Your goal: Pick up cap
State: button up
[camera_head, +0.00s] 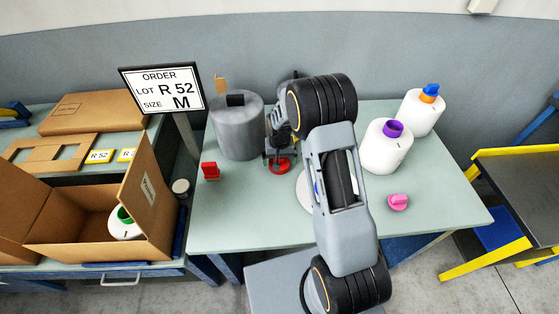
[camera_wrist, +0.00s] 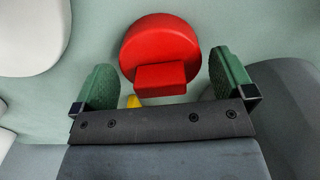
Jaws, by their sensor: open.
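A red cap (camera_head: 280,167) with a round disc and a raised block-shaped grip lies on the pale green table, below my gripper (camera_head: 279,155) in the head view. In the wrist view the red cap (camera_wrist: 160,40) lies just ahead of my gripper (camera_wrist: 165,78). Its grip block is between the two green fingertips, with a gap on both sides. My gripper is open and empty. Another red cap (camera_head: 210,171) stands at the left of the table, and a pink cap (camera_head: 398,202) lies at the right.
A grey cylinder (camera_head: 238,128) stands behind and left of my gripper. White bobbins with a purple top (camera_head: 386,153) and an orange-blue top (camera_head: 421,115) stand at the right. An open cardboard box (camera_head: 85,239) holds a bobbin with a green top (camera_head: 125,226). An order sign (camera_head: 162,90) stands behind.

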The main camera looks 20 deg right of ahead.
jog(key=shift+f, duration=0.45)
jog(key=shift+c, duration=0.5)
jog(key=c, duration=0.6)
jog(key=shift+r, duration=0.15)
jog(key=shift+c, duration=0.2)
jog(key=shift+r, duration=0.2)
notch_tip(320, 180, up, 2)
jog(key=shift+w+r+b, duration=0.1)
jog(key=shift+b, duration=0.4)
jog(key=s+a+r+b, duration=0.2)
jog(key=s+a+r, duration=0.7)
jog(key=a+r, duration=0.1)
jog(key=shift+s+a, duration=0.2)
jog(key=shift+a, duration=0.1)
